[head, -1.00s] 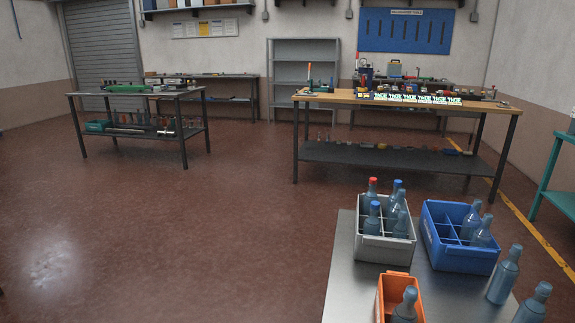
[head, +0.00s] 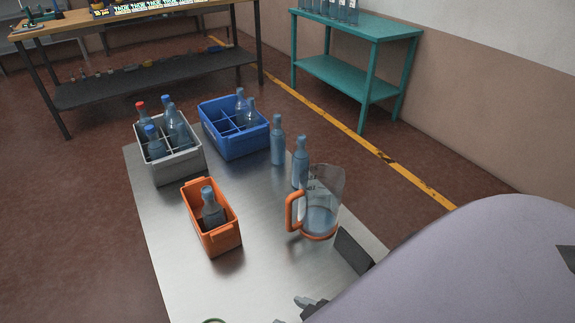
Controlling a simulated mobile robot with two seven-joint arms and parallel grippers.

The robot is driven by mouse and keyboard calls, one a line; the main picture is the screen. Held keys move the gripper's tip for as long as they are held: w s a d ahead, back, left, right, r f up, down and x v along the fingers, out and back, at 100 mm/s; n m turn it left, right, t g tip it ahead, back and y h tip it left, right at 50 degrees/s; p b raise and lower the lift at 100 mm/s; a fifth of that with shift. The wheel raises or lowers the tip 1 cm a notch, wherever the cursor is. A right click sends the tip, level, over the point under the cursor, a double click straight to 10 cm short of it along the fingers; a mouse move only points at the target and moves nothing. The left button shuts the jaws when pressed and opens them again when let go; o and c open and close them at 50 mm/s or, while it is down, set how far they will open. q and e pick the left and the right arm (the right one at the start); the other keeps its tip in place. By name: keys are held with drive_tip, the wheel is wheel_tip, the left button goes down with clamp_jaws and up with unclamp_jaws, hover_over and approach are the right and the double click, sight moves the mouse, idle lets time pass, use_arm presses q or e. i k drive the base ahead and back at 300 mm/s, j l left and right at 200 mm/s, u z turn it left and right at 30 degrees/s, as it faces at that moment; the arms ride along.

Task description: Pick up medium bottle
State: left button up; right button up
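Several blue-grey bottles stand on a metal table (head: 165,255). Two stand loose on it: a bottle (head: 277,145) right of the blue crate and another bottle (head: 299,165) just behind the jug. One bottle (head: 211,212) stands in the orange crate. Others stand in the grey crate and the blue crate. I cannot tell which is the medium one. A large pale part of my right arm fills the lower right. Small grey parts at the bottom edge may belong to my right gripper, but its fingers do not show clearly. My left gripper is out of view.
A clear jug (head: 321,215) with an orange handle stands near the loose bottles. The grey crate (head: 176,167), blue crate (head: 238,147) and orange crate (head: 226,241) take up the table's left and far parts. A teal table (head: 340,77) stands beyond. Bare tabletop lies around the orange crate.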

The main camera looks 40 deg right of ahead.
sight(301, 159)
drive_tip(key=z, duration=1)
